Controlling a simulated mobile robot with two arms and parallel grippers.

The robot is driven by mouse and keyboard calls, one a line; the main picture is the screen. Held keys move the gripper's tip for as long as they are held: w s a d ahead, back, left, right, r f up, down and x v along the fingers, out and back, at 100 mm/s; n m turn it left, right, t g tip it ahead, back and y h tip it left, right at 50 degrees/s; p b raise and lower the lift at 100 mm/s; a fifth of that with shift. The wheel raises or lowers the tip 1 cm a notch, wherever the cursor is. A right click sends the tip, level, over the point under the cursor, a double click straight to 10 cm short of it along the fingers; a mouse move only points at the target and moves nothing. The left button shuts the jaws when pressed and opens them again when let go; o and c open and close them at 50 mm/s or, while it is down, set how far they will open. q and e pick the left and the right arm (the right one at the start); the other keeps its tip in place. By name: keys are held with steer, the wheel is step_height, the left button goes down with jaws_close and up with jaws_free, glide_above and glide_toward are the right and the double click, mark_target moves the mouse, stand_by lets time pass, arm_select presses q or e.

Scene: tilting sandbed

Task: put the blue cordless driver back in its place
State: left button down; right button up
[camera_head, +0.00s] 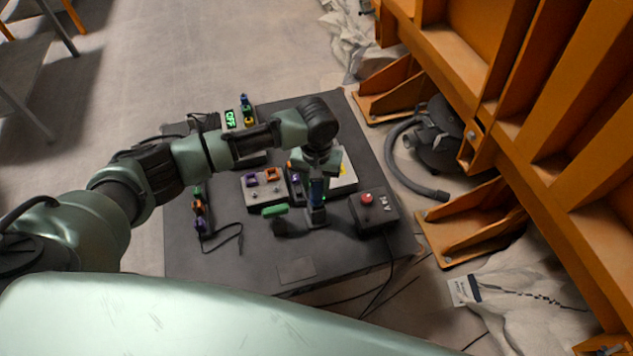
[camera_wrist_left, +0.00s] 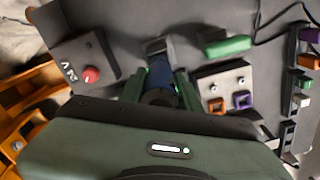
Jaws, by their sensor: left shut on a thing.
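The blue cordless driver (camera_head: 317,194) is upright between the fingers of my left gripper (camera_head: 318,178) in the head view, over the right-middle part of the dark table (camera_head: 295,270). Its grey foot (camera_head: 316,217) points down; I cannot tell if it touches the table. In the left wrist view the blue body (camera_wrist_left: 160,72) sits between the two green fingers of the left gripper (camera_wrist_left: 158,88), which is shut on it. The gripper body hides the driver's near end. I cannot make out an empty place for it. My right gripper is out of view.
A grey box with a red button (camera_head: 366,198) stands right of the driver. A green-topped object (camera_head: 275,211) lies left of it, beside a pale panel (camera_head: 264,194) with purple and orange parts. Coloured items line the left edge (camera_head: 199,208). An orange steel frame (camera_head: 540,120) stands right.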

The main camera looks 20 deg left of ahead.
arm_select(q)
steer(key=shift+f, duration=0.6)
steer(key=c, duration=0.9)
jaws_free()
steer(key=shift+o, duration=0.2)
steer(key=shift+f, duration=0.1)
steer(key=o, duration=0.4)
steer(key=shift+r+p, duration=2.15)
steer(key=shift+r, duration=1.9)
